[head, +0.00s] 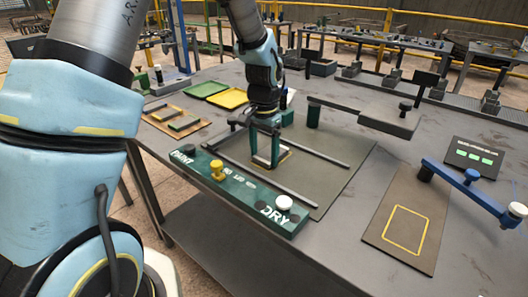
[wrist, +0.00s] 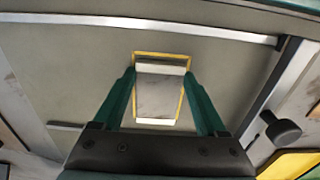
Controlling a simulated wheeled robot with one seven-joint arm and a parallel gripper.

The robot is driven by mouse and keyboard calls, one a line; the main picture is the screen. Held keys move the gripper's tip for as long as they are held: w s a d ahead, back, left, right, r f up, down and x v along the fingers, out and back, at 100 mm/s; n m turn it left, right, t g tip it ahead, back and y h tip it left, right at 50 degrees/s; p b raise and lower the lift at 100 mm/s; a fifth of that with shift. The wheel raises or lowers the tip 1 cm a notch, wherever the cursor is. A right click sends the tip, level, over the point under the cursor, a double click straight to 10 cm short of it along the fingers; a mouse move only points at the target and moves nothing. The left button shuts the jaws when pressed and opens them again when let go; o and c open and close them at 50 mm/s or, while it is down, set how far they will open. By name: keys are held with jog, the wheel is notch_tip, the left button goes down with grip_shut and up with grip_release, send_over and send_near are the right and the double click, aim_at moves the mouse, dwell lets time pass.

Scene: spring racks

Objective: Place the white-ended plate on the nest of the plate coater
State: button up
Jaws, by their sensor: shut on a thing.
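The white-ended plate (wrist: 160,92) is grey with a white strip at each end. In the wrist view it lies between the two green fingers of my gripper (wrist: 161,105), which is shut on its sides. A yellow outline, the nest (wrist: 184,103), frames the plate on the grey bed. The plate appears within the outline; I cannot tell whether it touches the bed. In the head view my gripper (head: 266,150) points down over the plate coater (head: 325,188), between its two dark rails, and mostly hides the plate.
A green panel (head: 240,190) marked PAINT and DRY, with yellow and white knobs, runs along the coater's front. At the right are another yellow-outlined board (head: 407,230), a blue lever (head: 470,188) and a small screen (head: 474,157). Green and yellow trays (head: 228,98) stand behind.

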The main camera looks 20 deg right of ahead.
aim_at(264, 157)
jog(key=o, duration=1.5)
jog(key=shift+f, duration=0.1)
notch_tip(264, 157, up, 12)
jog(key=b, duration=0.2)
jog(key=s+a+f+n, duration=0.1)
jog(key=a+n, duration=0.2)
jog(key=a, duration=0.7)
jog(key=s+a+f+n+t, duration=0.1)
jog(key=a+n, duration=0.3)
jog(key=a, duration=0.6)
jog(key=s+a+f+n, duration=0.2)
jog(key=a+f+n, duration=0.1)
jog(key=a, duration=0.7)
jog(key=shift+a+f+n+t, duration=0.15)
jog(key=shift+n+t, duration=0.15)
jog(key=shift+n, duration=0.2)
